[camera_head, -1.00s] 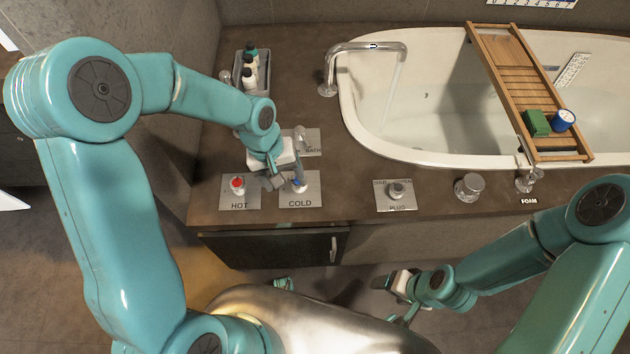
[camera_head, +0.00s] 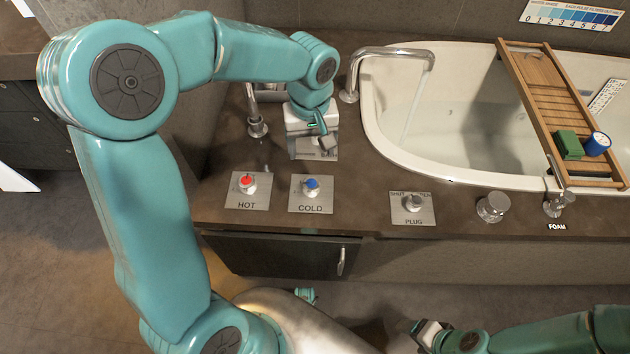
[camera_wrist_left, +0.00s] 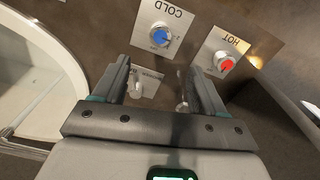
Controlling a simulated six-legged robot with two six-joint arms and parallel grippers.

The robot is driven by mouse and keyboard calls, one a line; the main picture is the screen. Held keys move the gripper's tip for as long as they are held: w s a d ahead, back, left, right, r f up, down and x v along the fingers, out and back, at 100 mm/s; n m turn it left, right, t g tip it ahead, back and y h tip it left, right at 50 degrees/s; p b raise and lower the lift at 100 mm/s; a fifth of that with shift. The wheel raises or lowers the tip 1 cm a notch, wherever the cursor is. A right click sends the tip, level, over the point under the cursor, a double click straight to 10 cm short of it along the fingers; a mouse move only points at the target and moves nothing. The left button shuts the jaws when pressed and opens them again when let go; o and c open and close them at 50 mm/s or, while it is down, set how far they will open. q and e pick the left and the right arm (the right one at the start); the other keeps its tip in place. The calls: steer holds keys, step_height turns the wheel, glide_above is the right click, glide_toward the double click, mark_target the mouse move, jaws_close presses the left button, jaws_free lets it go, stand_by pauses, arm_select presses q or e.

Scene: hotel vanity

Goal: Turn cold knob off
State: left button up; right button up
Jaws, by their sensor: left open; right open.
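The cold knob (camera_head: 311,187), blue-topped on a metal plate marked COLD, stands on the brown counter. It also shows in the left wrist view (camera_wrist_left: 160,36), beyond the fingertips. My left gripper (camera_head: 322,138) is open and empty, behind the cold knob and over another metal plate, apart from the knob. Its two fingers (camera_wrist_left: 160,80) spread apart in the wrist view. A thin stream of water falls from the bath spout (camera_head: 395,52). My right gripper (camera_head: 427,333) is open, low at the bottom of the head view, away from the counter.
The red hot knob (camera_head: 247,183) stands just left of the cold knob. A plug knob (camera_head: 413,203) and a round metal knob (camera_head: 492,206) stand to the right. The bathtub (camera_head: 375,130) has a wooden tray (camera_head: 530,75) across it. Counter between cold and plug plates is clear.

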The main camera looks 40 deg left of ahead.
mark_target(311, 184)
arm_select(q)
step_height(311, 184, down, 14)
steer(key=b, duration=0.3)
steer(key=shift+a+r, duration=0.1)
steer(key=shift+r, duration=0.05)
steer(key=c, duration=1.1)
steer(key=shift+o, duration=0.2)
